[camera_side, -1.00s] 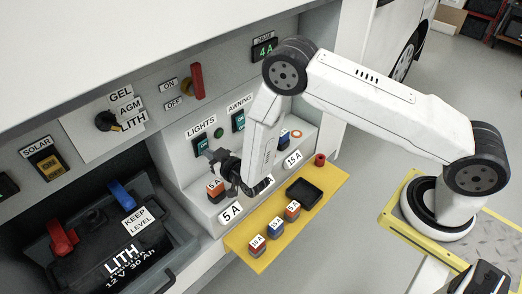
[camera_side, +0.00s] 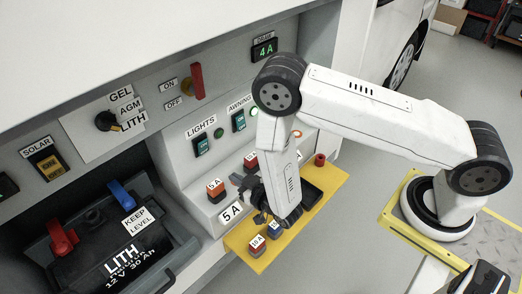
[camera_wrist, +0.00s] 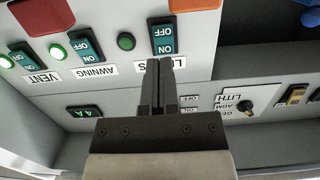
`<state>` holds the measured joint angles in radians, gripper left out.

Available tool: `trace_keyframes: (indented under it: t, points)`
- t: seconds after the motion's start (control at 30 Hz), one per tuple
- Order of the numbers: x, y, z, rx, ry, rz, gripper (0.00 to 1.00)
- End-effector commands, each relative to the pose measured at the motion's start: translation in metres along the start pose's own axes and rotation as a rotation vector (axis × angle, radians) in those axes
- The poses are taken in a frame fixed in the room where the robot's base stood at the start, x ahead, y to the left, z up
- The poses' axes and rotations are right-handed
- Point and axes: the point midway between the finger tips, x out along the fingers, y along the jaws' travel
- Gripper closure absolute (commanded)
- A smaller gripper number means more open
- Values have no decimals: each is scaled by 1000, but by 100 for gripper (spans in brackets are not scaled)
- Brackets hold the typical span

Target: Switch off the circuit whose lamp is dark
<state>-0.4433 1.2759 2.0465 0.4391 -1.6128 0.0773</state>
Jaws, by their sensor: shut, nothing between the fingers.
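The LIGHTS switch (camera_side: 202,145) is a teal rocker on the grey panel, with a dark green lamp (camera_side: 220,132) beside it. The wrist view also shows this switch (camera_wrist: 163,38) and its unlit lamp (camera_wrist: 125,41). The AWNING switch (camera_wrist: 85,45) has a bright green lamp (camera_wrist: 57,52). The VENT switch (camera_wrist: 25,58) has a bright lamp (camera_wrist: 5,61) at the picture's left edge. I cannot tell how the rockers are set. My gripper (camera_side: 240,181) is shut and empty, apart from the panel; in the wrist view its fingertips (camera_wrist: 160,63) overlap the LIGHTS label.
A 5 A fuse (camera_side: 215,187) sits in the ledge below the switches. A yellow shelf (camera_side: 262,262) under my gripper carries loose fuses (camera_side: 257,244) and a black tray (camera_side: 313,196). The battery (camera_side: 120,240) stands in the bay at left.

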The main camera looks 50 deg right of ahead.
Motion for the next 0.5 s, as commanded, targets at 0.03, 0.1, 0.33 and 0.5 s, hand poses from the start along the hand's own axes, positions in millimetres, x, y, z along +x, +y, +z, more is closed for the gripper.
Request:
trace_keyframes:
  t: [0.03,0.1,0.33,0.5]
  points:
    - [-7,-1,3,-3,-3,-2,100]
    - [-15,0,5,-1,-3,-1,100]
    - [-27,0,8,-1,-1,0,100]
    - [-28,0,8,0,0,1,100]
